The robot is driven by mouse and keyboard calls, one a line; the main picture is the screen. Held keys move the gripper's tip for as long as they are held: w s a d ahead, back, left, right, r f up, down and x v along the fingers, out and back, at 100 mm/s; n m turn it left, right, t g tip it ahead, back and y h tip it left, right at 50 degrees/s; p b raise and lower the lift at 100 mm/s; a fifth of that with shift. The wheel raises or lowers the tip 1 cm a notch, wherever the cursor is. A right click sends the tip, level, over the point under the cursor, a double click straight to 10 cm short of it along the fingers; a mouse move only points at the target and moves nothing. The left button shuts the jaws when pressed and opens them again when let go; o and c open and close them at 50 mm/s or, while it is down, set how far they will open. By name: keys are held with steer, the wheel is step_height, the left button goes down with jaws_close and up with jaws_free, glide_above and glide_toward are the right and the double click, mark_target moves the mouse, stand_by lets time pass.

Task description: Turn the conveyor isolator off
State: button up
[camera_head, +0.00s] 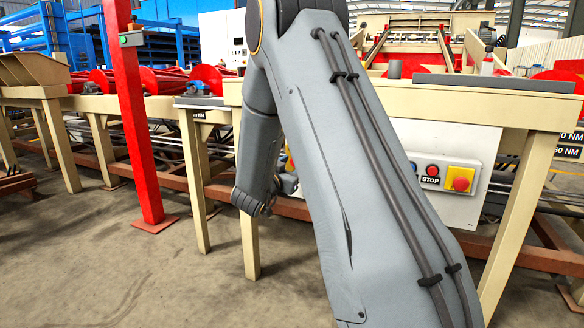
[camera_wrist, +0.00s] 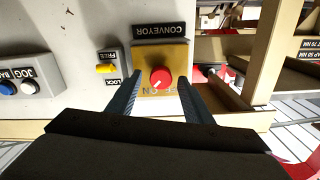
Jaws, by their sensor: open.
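The conveyor isolator is a red round knob (camera_wrist: 160,77) on a yellow plate (camera_wrist: 177,53), under a dark CONVEYOR label (camera_wrist: 160,30) that reads upside down in the wrist view. Lettering that looks like ON and OFF sits at the plate's lower edge. A small pale mark on the knob seems to point toward ON. My gripper (camera_wrist: 159,79) is open, with one finger on each side of the knob. I cannot tell whether the fingers touch it. In the head view my arm hides the gripper and most of the isolator's area.
A yellow lock switch (camera_wrist: 106,68) and blue and white jog buttons (camera_wrist: 20,88) are left of the isolator in the wrist view. In the head view a STOP button (camera_head: 432,170) and a yellow box with a red button (camera_head: 460,179) are on the white panel. A red post (camera_head: 130,110) stands left.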

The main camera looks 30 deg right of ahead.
steer(key=shift+w+d, duration=0.1)
steer(key=c, duration=1.1)
steer(key=shift+o, duration=0.2)
steer(key=shift+n+p, duration=0.3)
steer(key=shift+p, duration=0.3)
steer(key=shift+f+n+p, duration=0.2)
steer(key=shift+n+p, duration=7.55)
steer(key=shift+n, duration=0.85)
